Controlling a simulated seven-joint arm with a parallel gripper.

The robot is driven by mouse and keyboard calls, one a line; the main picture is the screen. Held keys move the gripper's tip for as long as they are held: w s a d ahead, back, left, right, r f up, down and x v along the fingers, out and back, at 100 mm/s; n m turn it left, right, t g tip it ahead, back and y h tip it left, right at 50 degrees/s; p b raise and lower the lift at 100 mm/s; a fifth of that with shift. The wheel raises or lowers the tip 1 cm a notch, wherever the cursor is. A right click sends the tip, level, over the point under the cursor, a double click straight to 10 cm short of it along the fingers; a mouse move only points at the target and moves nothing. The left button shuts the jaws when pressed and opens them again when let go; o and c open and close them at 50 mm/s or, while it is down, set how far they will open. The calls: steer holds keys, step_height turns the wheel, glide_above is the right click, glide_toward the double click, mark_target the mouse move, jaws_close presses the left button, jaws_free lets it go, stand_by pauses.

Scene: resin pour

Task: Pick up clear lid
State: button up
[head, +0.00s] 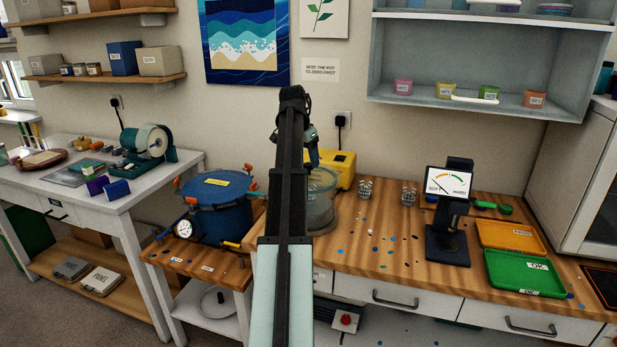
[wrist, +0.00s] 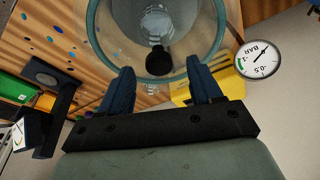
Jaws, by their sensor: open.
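The clear lid (wrist: 188,62) lies on the round clear chamber in the wrist view. It is see-through, with a thick greenish rim and a dark round knob (wrist: 158,60). In the head view the clear chamber (head: 321,203) stands at the left of the wooden bench, partly hidden behind my arm. My gripper (wrist: 162,82) is open with nothing between its blue fingers. The knob appears just beyond the gap between the fingertips; I cannot tell the height between them. In the head view my gripper (head: 313,152) is mostly hidden by my arm.
A yellow pump (head: 342,168) stands behind the chamber. A pressure gauge (wrist: 258,59) is close beside the chamber. A blue pot (head: 212,208) stands on the lower bench to the left. A dark stand with a dial (head: 447,243) and orange (head: 511,236) and green trays (head: 525,274) are to the right.

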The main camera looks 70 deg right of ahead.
mark_target(309, 164)
steer(key=x, duration=0.3)
steer(key=shift+s+d+f, duration=0.1)
steer(key=shift+s+f, duration=0.05)
steer(key=shift+f, duration=0.15)
jaws_close()
stand_by(0.3)
